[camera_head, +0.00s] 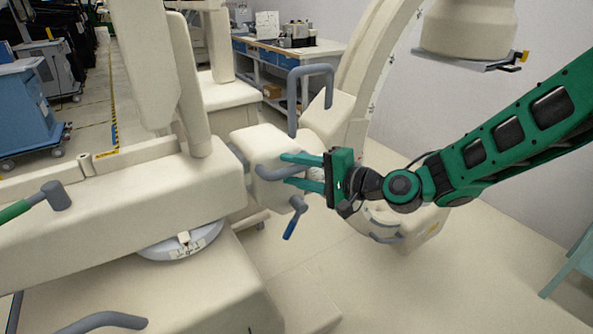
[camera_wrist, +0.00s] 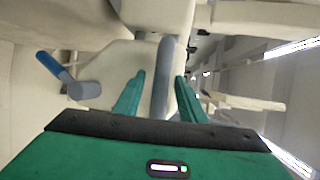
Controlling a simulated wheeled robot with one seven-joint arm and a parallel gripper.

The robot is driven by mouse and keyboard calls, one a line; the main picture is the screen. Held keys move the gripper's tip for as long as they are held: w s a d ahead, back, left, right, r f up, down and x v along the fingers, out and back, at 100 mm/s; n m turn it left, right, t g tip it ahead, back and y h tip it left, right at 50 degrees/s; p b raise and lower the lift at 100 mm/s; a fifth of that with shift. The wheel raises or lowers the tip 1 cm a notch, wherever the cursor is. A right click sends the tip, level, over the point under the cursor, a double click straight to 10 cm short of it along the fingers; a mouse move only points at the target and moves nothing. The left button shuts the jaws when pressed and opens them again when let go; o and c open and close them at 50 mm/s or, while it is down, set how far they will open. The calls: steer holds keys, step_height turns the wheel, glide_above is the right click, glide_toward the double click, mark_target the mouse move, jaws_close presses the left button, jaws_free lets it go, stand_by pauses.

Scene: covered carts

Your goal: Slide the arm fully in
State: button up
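A large cream C-arm machine fills the middle. Its horizontal arm ends in a cream block (camera_head: 262,145) that carries a grey bar handle (camera_head: 268,173). My green gripper (camera_head: 285,170) reaches the handle from the right, with its fingers apart. In the wrist view the grey handle (camera_wrist: 163,75) runs between the two fingers of my gripper (camera_wrist: 160,92), with gaps showing beside it. Whether a finger touches it I cannot tell. A blue-tipped lever (camera_head: 293,222) hangs below the block, and it also shows in the wrist view (camera_wrist: 60,72).
The curved C (camera_head: 370,65) and a taller grey handle (camera_head: 293,95) stand behind my gripper. A green-gripped lever (camera_head: 38,202) is at the left. A workbench (camera_head: 310,50) is at the back and a blue cart (camera_head: 25,105) at the far left. Open floor lies at the lower right.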

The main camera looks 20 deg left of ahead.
jaws_close()
steer(key=shift+s+a+f, duration=0.1)
steer(key=shift+s+a, duration=0.65)
steer(key=shift+s, duration=0.25)
jaws_free()
steer(key=shift+w+d, duration=0.15)
steer(key=shift+w, duration=0.05)
steer(key=shift+d, duration=0.1)
steer(key=shift+d+r, duration=0.2)
steer(key=shift+d, duration=0.25)
steer(key=v, duration=0.9)
steer(key=shift+s+d, duration=0.15)
steer(key=shift+d, duration=0.15)
